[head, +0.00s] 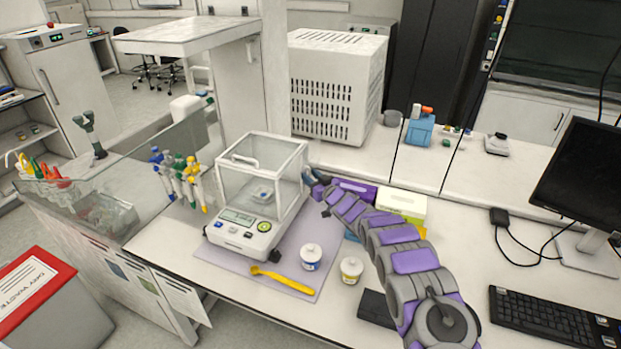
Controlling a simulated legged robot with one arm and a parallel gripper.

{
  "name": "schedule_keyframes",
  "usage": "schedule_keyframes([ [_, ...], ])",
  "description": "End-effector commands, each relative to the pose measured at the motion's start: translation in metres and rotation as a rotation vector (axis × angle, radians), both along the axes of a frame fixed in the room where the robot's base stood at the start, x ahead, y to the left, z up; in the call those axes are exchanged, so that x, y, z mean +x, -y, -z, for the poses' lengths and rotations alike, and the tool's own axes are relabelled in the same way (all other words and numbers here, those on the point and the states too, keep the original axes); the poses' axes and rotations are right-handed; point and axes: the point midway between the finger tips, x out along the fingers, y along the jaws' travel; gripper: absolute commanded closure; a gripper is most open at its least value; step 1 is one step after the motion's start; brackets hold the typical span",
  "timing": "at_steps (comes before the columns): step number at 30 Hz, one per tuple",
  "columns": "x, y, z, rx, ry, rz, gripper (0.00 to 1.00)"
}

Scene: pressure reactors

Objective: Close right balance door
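The balance (243,228) stands on a grey-purple mat (312,225) on the bench, with a clear glass draft shield (264,165) on top and a handle on its upper panel. A small pale item (262,192) sits inside the shield. My gripper (313,180) is at the right side of the shield, near the right door's edge. At this size I cannot tell whether it touches the door. My purple and grey arm reaches in from the lower right. The fingers are too small to tell open from shut. The right door's exact position is also unclear.
Purple (357,190) and yellow-white boxes (402,205) are behind my arm. Pipettes (180,180) stand left. A keyboard (556,320) and monitor (583,180) are right.

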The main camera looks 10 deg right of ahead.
Motion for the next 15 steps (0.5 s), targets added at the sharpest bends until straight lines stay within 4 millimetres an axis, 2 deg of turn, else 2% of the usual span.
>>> schedule_keyframes([
  [13, 0.004, -0.0046, 0.0004, -0.002, 0.0, 0.001, 0.65],
  [15, 0.004, -0.0044, 0.0004, -0.002, 0.0, 0.001, 0.7],
])
